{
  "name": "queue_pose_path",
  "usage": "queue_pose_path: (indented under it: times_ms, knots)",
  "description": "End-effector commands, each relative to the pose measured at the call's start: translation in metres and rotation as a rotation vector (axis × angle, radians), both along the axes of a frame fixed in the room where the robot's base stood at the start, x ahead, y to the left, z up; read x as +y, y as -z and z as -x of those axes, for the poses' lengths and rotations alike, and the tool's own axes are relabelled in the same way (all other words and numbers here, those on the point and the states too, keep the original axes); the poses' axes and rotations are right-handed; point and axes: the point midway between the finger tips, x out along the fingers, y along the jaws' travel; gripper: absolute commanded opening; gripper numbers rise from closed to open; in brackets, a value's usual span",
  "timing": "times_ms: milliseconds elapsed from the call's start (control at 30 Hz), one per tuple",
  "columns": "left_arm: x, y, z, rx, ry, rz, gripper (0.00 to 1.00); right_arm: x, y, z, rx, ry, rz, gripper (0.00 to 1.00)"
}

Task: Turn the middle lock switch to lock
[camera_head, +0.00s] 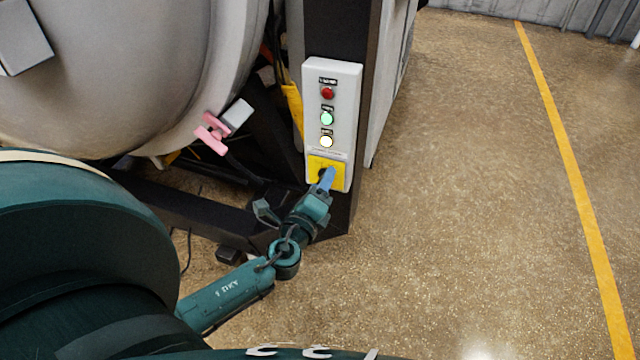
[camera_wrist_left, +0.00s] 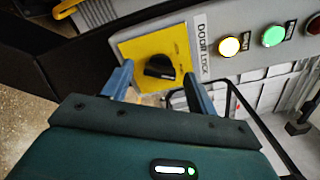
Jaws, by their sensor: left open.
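The lock switch is a black rotary knob (camera_wrist_left: 160,66) on a yellow plate (camera_wrist_left: 140,48), next to a "DOOR LOCK" label in the left wrist view. The plate (camera_head: 341,173) is at the bottom of a pale control box in the head view, where the knob is mostly hidden by the blue fingers. My left gripper (camera_wrist_left: 158,74) is open, with one finger on each side of the knob. I cannot tell whether the fingers touch it. In the head view my left gripper (camera_head: 326,180) is right at the plate. My right gripper is not in view.
The control box (camera_head: 346,90) has a red button (camera_head: 327,93), a lit green button (camera_head: 326,118) and a lit pale-yellow button (camera_head: 326,141) above the switch. Left of it are the large round furnace door (camera_head: 120,70) and a pink clamp (camera_head: 211,137). Open floor lies right.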

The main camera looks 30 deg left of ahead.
Motion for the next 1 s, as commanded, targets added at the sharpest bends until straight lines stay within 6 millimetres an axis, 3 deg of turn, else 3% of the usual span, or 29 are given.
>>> queue_pose_path:
  times_ms: [267,800,1000]
  knots:
    - [0.0002,0.0005,-0.0015,0.001,0.000,0.000,0.58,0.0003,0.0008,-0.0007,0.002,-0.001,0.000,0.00]
    - [0.0003,0.0004,-0.0012,0.001,0.000,0.000,0.15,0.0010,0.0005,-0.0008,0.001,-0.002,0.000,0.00]
    - [0.0002,0.0010,-0.0012,-0.002,0.000,0.010,0.14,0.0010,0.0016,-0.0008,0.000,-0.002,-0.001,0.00]
